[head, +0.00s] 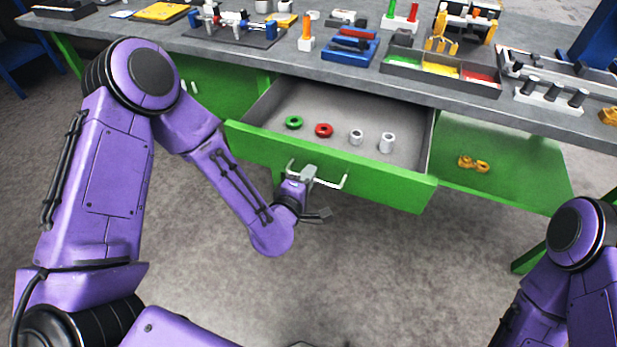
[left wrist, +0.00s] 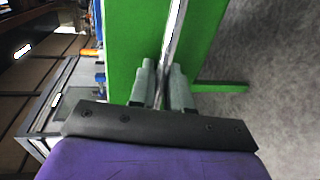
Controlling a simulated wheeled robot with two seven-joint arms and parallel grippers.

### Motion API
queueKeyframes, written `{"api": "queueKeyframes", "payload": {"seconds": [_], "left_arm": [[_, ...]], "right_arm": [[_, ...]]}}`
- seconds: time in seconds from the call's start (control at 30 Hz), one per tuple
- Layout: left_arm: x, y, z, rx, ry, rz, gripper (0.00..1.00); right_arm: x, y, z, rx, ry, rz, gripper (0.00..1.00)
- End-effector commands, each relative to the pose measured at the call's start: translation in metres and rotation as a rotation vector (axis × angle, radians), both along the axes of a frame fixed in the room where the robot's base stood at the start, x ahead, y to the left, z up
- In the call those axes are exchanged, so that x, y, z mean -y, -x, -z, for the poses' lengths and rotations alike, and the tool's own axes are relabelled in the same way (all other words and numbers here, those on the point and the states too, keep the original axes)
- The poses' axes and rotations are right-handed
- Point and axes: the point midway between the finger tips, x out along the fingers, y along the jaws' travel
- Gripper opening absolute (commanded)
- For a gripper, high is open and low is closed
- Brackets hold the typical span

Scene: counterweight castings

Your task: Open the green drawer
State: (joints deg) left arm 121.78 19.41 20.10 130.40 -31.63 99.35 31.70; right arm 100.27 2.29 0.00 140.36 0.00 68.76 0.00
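The green drawer (head: 400,192) stands pulled well out from under the grey bench top, its inside showing. Its silver bar handle (head: 332,183) runs across the front. My left gripper (head: 302,174) is at the left part of the handle. In the left wrist view, the handle (left wrist: 174,32) runs between the two fingers of the gripper (left wrist: 164,75), which are closed on it. The green drawer front (left wrist: 132,45) lies just beyond the fingertips. My right arm shows at the lower right of the head view, but its gripper is out of the picture.
The drawer holds a green ring (head: 294,122), a red ring (head: 324,130) and two pale cylinders (head: 387,143). A yellow part (head: 474,164) lies on a green surface right of it. The bench top (head: 330,80) carries many parts. The floor in front is clear.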

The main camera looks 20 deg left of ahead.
Motion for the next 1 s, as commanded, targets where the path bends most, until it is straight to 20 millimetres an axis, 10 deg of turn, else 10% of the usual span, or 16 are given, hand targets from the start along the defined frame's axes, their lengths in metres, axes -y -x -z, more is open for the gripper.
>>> {"api": "queueKeyframes", "payload": {"seconds": [0.37,0.63,1.0], "left_arm": [[0.001,0.002,0.0,0.0,0.0,0.001,0.29],[-0.001,0.056,-0.01,-0.001,0.0,0.003,0.29],[-0.003,0.102,-0.023,-0.001,-0.002,0.001,0.29]], "right_arm": [[0.0,0.0,0.001,0.0,0.0,0.0,0.43],[0.0,0.0,0.012,0.0,0.0,0.0,0.43],[0.0,0.0,-0.038,0.0,0.0,0.0,0.43]]}}
